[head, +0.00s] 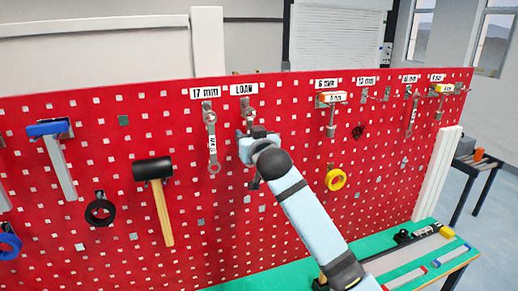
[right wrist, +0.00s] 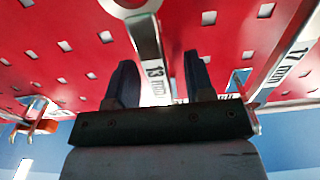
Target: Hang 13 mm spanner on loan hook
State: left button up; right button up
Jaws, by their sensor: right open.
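The 13 mm spanner (right wrist: 152,72), with its printed size label, stands between the two dark fingers of my right gripper (right wrist: 160,62) in the right wrist view. The fingers are open, with a gap on each side of the spanner. In the head view, my right gripper (head: 257,138) is at the red board just below the LOAN label (head: 243,90). The spanner's upper ring end (head: 249,115) shows at the loan hook under that label; my gripper and arm hide most of the rest. My left gripper is not in view.
The 17 mm spanner (head: 211,140) hangs close on the left. A black mallet (head: 152,169) hangs further left. The hooks under the 13 label (head: 366,81) are empty. The green bench (head: 265,277) lies below.

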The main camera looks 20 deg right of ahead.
jog(key=s+b, duration=0.2)
jog(key=s, duration=0.9)
jog(key=s+f+n+g+y, duration=0.15)
jog(key=s+f, duration=0.25)
jog(key=f, duration=0.9)
jog(key=s+f+g, duration=0.2)
jog(key=s+f, duration=0.2)
jog(key=f, duration=0.9)
jog(key=s+d+f+g, duration=0.1)
jog(key=s+f+g, duration=0.2)
jog(key=s+f, duration=2)
jog(key=shift+s+d+n+g+y, duration=0.3)
jog(key=shift+s+n+g+y, duration=0.05)
jog(key=shift+s+n, duration=0.1)
